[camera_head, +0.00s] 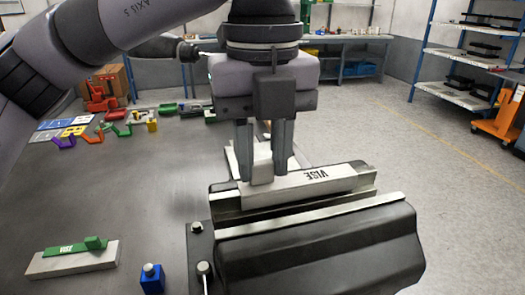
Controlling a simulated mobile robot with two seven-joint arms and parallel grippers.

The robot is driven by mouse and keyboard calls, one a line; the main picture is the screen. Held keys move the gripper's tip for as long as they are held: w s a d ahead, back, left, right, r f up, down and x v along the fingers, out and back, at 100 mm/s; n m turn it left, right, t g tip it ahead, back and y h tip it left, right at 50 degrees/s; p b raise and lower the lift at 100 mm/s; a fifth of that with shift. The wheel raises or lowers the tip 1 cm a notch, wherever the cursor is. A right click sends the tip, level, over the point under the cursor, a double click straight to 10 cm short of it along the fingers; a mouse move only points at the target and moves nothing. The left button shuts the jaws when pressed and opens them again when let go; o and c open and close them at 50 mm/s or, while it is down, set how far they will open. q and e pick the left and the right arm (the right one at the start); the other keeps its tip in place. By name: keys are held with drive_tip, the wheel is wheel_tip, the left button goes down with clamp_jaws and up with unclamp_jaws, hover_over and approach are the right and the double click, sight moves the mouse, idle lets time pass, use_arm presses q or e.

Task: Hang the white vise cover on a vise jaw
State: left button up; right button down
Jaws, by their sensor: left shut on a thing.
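The white vise cover (322,181), a long pale piece marked "VISE", lies along the far jaw of the dark vise (320,250). A raised white block (263,163) on the cover stands between the fingers of my left gripper (263,178). The gripper points down from above and is shut on this block. The cover looks roughly level, and I cannot tell whether its full weight rests on the jaw. The near jaw has a bare pale top strip (310,214), with a dark gap between it and the cover. My right gripper is not in view.
A green vise cover (95,243) lies on a pale block at the front left, near a blue knobbed block (151,279). Coloured parts and a red tool (100,97) lie at the back left. The grey tabletop (130,190) between is clear. Shelves (460,60) stand far right.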

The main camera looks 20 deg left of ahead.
use_arm(q)
drive_tip(key=o, duration=1.1)
drive_tip(key=shift+r, duration=0.1)
drive_tip(key=shift+r+p, duration=3)
drive_tip(key=shift+r, duration=1)
drive_tip(key=shift+f, duration=0.1)
